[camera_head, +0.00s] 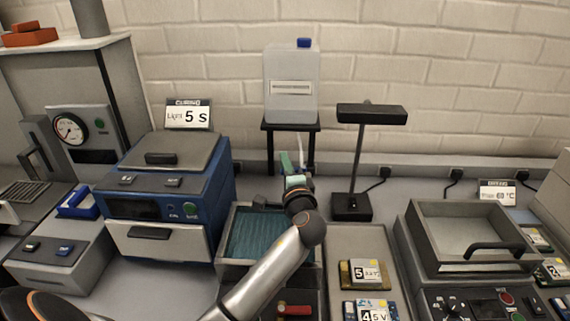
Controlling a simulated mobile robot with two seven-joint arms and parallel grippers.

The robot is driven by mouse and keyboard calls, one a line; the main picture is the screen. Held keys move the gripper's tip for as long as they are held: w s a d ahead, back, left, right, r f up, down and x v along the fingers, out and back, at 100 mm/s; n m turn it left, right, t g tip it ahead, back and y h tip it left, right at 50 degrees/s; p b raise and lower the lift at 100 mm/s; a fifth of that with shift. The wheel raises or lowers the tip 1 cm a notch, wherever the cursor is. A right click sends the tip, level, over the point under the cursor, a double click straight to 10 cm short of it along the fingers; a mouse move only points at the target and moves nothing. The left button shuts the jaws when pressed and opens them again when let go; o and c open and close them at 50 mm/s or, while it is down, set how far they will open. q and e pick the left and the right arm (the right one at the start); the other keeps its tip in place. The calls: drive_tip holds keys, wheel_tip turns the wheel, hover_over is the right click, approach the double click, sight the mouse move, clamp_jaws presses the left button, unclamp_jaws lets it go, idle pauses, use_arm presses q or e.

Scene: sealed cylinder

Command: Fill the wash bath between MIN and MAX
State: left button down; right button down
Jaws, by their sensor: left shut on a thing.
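The wash bath (224,246) is an open grey basin in the middle of the bench, with blue-green liquid in it. No MIN or MAX marks can be read from here. A translucent container (291,98) with a blue cap stands on a dark stand behind the bath, and a pale tube (301,150) hangs below it. My left gripper (295,181) is over the bath's back edge, under the tube. It is shut on a small part there, apparently the tap, which it mostly hides. My right gripper is out of view.
A blue machine (165,195) stands left of the bath, and a black lamp (352,207) stands right of it. A grey tray (362,245) with small labelled blocks lies to the right. A red-handled fitting (294,310) is in front of the bath.

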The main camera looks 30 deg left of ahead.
use_arm(q)
drive_tip(key=m+t+h, duration=0.1)
drive_tip(key=h, duration=0.1)
drive_tip(key=w+m+t+h+p, duration=0.1)
drive_tip(key=m, duration=0.1)
drive_tip(key=shift+w+t+h, duration=0.15)
drive_tip(key=shift+t+h, duration=0.25)
drive_tip(key=c, duration=0.9)
unclamp_jaws()
